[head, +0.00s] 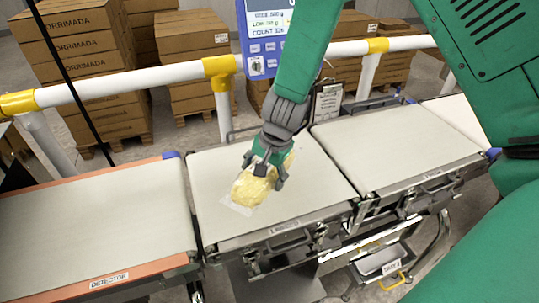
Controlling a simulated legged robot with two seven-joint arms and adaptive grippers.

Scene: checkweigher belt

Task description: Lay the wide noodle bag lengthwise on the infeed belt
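The noodle bag (249,192), pale yellow with a clear wrapper end, is at the middle belt (310,200), left of its centre. My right gripper (264,173) is shut around its upper part, with fingers on both sides. The bag slants, its clear end toward the lower left; I cannot tell whether it touches the belt or hangs just above it. The fingers hide part of the bag. The label on the middle belt is too small to read, so I cannot tell which belt is the infeed. My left gripper is not in view.
An orange-edged belt marked DETECTOR (100,225) lies to the left, and another grey belt (395,145) to the right. A white rail with yellow joints (150,83) runs behind, near a blue display panel (262,45). Stacked cartons (80,60) stand beyond. The belt surfaces look otherwise clear.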

